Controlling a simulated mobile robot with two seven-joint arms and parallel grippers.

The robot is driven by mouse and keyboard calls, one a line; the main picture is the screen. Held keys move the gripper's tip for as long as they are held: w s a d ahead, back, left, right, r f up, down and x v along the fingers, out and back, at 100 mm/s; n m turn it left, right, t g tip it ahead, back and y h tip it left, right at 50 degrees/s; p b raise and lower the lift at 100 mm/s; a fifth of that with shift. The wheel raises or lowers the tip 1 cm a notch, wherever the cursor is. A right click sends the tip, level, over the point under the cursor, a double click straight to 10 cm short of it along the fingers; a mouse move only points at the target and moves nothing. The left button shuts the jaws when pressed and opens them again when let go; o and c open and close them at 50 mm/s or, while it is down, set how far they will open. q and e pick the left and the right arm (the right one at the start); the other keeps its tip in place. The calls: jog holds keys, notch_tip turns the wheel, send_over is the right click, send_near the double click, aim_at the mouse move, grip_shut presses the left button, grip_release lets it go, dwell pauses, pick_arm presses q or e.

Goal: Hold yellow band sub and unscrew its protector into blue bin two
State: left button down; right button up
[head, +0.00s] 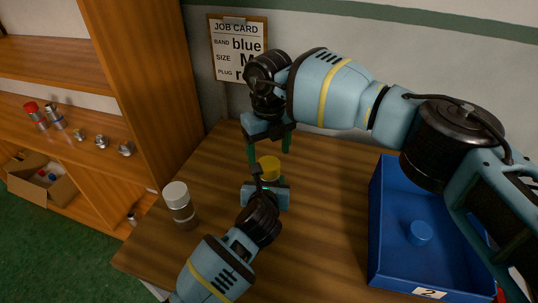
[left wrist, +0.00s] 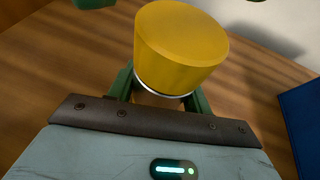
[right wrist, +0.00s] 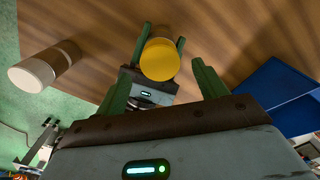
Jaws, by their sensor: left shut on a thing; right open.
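A yellow cap-like protector (head: 269,167) tops the sub held upright above the table; the sub's body and band are mostly hidden. In the left wrist view the protector (left wrist: 180,45) has a thin pale ring beneath it. My left gripper (head: 265,190) is shut on the sub below the protector. My right gripper (head: 268,148) is open, pointing down over the protector, fingers apart. In the right wrist view the protector (right wrist: 159,60) shows beyond and between its fingers, apparently not touched. Blue bin two (head: 375,245), labelled 2, stands on the right, with a blue cap (head: 419,233) inside.
A white-capped cylinder (head: 180,206) stands on the table (head: 325,205), left of my left gripper. A job card (head: 238,48) is on the back wall. Shelves (head: 60,110) at left hold several small parts and a cardboard box (head: 42,180).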

aim_at(269, 162)
jog(key=shift+r+m, duration=0.5)
jog(key=shift+m, duration=0.1)
jog(key=shift+c, duration=0.4)
notch_tip(269, 162, up, 2)
jog(key=m, duration=0.3)
jog(key=shift+r+m, duration=0.2)
jog(key=shift+m, duration=0.1)
jog(key=shift+f, duration=0.1)
jog(key=shift+f, duration=3.9)
jog(key=c, duration=1)
jog(key=n, duration=0.6)
jog(key=o, duration=1.1)
